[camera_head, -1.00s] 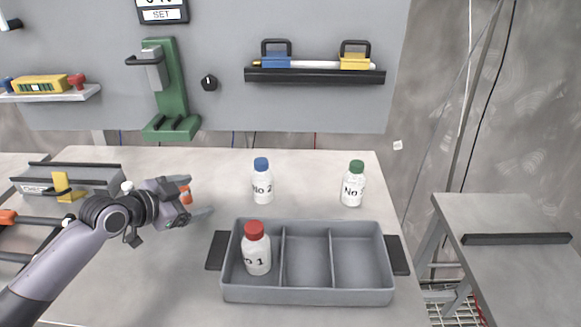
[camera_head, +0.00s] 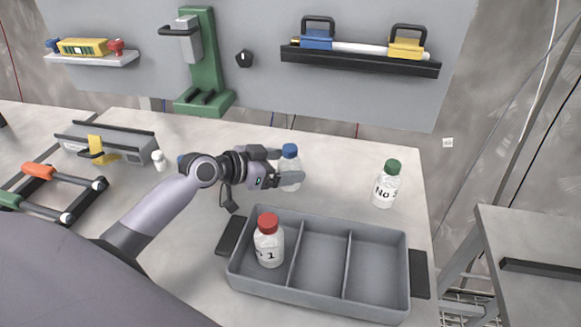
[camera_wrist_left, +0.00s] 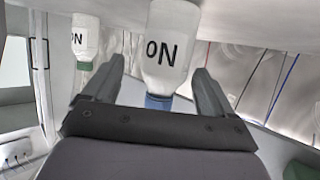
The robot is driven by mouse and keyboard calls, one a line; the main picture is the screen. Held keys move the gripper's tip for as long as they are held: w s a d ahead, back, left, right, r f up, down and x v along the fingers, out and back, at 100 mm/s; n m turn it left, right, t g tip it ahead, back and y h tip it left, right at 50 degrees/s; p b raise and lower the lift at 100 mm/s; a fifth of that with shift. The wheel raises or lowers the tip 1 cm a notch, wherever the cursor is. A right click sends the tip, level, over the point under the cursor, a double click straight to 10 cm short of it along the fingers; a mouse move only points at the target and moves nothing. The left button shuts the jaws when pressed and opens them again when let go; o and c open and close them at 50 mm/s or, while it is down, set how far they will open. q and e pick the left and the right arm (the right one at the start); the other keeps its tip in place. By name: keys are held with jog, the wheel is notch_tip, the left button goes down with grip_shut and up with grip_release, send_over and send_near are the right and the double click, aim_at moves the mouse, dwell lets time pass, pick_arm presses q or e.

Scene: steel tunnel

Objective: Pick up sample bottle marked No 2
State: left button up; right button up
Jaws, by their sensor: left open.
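The blue-capped sample bottle (camera_head: 289,166) stands on the bench behind the tray. In the earlier head view its label reads No 2; now my gripper partly covers it. My left gripper (camera_head: 284,170) is open, with its fingers on either side of the bottle. In the left wrist view the bottle (camera_wrist_left: 172,45) appears upside down between the two fingers (camera_wrist_left: 160,92), its label partly readable. I cannot tell whether a finger touches it. My right gripper is in neither view.
The grey tray (camera_head: 236,277) has three compartments; a red-capped bottle marked 1 (camera_head: 268,243) stands in the left one. A green-capped bottle (camera_head: 386,185) stands at the right on the bench. A grey holder (camera_head: 107,148) and orange-handled frame (camera_head: 55,186) lie at the left.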

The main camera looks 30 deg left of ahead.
aim_at(296, 162)
pick_arm(q)
jog(key=shift+a+x, duration=0.2)
jog(key=shift+x, duration=2)
jog(key=shift+r, duration=0.1)
jog(key=c, duration=1.2)
